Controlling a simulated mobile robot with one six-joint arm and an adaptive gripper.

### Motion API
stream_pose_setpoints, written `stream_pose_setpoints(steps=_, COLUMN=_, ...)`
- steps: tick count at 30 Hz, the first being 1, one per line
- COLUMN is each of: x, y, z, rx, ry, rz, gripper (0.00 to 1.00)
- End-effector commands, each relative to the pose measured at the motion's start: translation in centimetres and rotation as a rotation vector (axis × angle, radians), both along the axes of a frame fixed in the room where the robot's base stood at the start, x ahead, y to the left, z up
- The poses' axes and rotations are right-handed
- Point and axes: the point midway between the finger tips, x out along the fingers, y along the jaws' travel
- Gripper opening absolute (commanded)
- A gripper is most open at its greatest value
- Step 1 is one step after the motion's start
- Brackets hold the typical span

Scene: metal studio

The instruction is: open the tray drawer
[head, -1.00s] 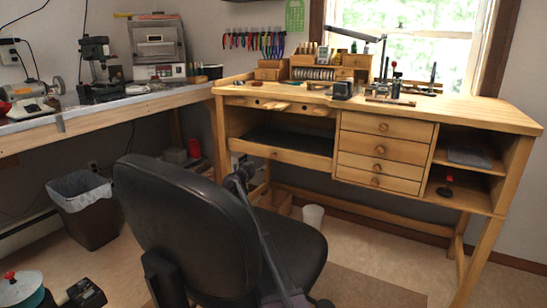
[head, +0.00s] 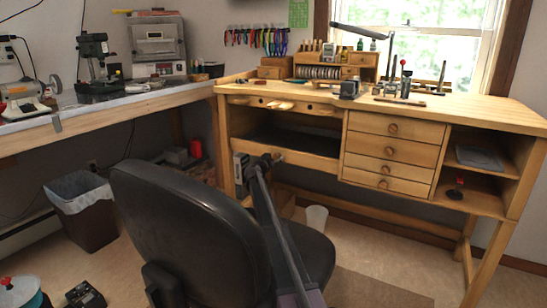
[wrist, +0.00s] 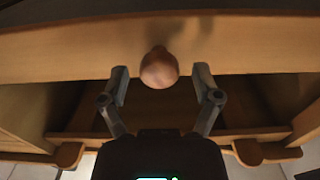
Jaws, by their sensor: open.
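The tray drawer (head: 305,160) is the wide wooden front under the left half of the workbench, with a dark tray bed (head: 290,140) showing above it. It looks about level with the bench front. In the head view my gripper (head: 268,160) is at the drawer front and hides its knob. In the wrist view the round wooden knob (wrist: 159,68) projects from the drawer front (wrist: 240,45). My gripper (wrist: 160,80) is open, with one finger on each side of the knob and visible gaps between.
The black chair (head: 190,235) stands in front of the bench, close beside my arm. A stack of small drawers (head: 390,153) is right of the tray drawer. A white bin (head: 316,218) stands on the floor below. A dark waste bin (head: 85,215) is at left.

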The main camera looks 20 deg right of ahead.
Motion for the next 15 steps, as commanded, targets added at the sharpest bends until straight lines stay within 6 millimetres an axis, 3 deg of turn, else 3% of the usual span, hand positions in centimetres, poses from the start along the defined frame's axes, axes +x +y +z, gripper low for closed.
stream_pose_setpoints(steps=14, x=0.33, y=-0.29, z=0.0, rx=0.0, ry=0.0, rz=0.004, gripper=0.81)
stream_pose_setpoints(steps=15, x=0.34, y=-0.27, z=0.0, rx=0.0, ry=0.0, rz=0.005, gripper=0.73)
